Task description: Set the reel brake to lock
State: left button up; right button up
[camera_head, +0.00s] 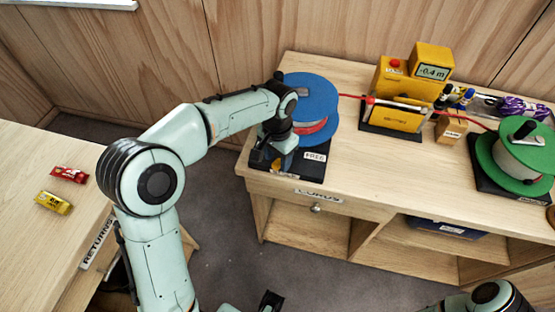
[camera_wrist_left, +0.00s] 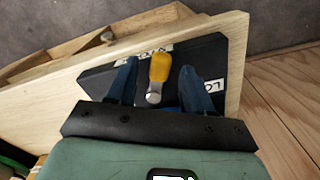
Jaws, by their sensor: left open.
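The blue reel (camera_head: 308,92) stands on a dark base at the left end of the wooden bench. Its brake lever has a yellow handle (camera_wrist_left: 160,66) with a metal end, seen in the left wrist view above the dark base plate (camera_wrist_left: 98,82). A LOCK label (camera_wrist_left: 214,86), partly cut off, is at the right of the plate. Another white label is partly hidden behind the handle. A FREE label (camera_head: 315,156) shows in the head view. My left gripper (camera_head: 272,158) is open, its fingers (camera_wrist_left: 157,82) on either side of the handle, contact unclear.
A green reel (camera_head: 515,155) stands at the bench's right. A yellow device with a display (camera_head: 432,72) and a red line are between the reels. Red and yellow bars (camera_head: 53,202) lie on the left table. My right arm (camera_head: 490,297) shows at the bottom right.

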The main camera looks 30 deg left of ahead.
pick_arm(q)
jog(key=shift+f, duration=0.55)
pick_arm(e)
jog(key=shift+f, duration=0.1)
pick_arm(q)
grip_shut()
jog(key=shift+w+a+r+m+p, duration=0.1)
jog(key=shift+a+r+m+p, duration=0.2)
jog(key=shift+m+p, duration=0.45)
jog(key=shift+w+a+f+m+p, duration=0.2)
jog(key=shift+a+m+p, duration=0.2)
jog(key=shift+m, duration=0.75)
pick_arm(e)
jog(key=r, duration=0.1)
jog(key=w+r, duration=0.1)
jog(key=shift+r, duration=0.35)
